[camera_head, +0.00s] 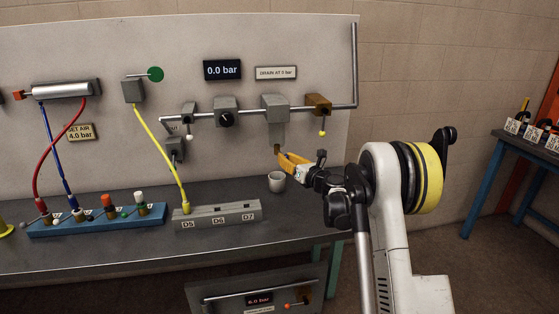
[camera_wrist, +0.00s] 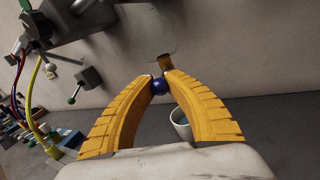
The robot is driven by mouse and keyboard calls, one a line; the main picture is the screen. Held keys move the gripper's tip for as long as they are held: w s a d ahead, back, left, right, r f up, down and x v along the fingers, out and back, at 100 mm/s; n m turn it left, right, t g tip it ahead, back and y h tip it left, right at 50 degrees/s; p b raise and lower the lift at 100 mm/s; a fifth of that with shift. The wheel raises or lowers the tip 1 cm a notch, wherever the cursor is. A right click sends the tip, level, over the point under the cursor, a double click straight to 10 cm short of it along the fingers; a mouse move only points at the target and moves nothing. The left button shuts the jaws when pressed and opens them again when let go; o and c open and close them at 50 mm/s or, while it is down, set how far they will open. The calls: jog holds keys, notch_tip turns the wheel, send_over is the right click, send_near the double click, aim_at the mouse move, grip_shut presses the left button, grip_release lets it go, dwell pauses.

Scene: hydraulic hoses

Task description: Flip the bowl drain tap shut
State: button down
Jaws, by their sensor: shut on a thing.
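In the head view, my gripper (camera_head: 281,154) reaches in from the right, just under the bowl (camera_head: 275,136) that hangs from a grey block (camera_head: 275,107) on the pipe. The fingers hide most of the tap there, so the lever's angle cannot be told.
A white cup (camera_head: 277,183) stands on the bench below my gripper; it also shows in the wrist view (camera_wrist: 181,124). A brass valve (camera_head: 318,104) with a yellow knob is up to the right. A display (camera_head: 222,70) reads 0.0 bar. The grey D5–D7 block (camera_head: 215,218) lies left.

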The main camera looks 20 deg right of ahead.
jog(key=shift+w+d+n+g+y, duration=0.1)
jog(key=shift+d+n+g+y, duration=0.25)
jog(key=shift+n+y, duration=0.35)
jog(key=shift+w+d+n+g+y, duration=0.1)
jog(key=shift+d+n+g+y, duration=0.25)
jog(key=shift+y, duration=0.55)
jog(key=c, duration=1.3)
grip_release()
jog(key=shift+d, duration=0.1)
jog(key=shift+s, duration=0.1)
jog(key=v, duration=1.2)
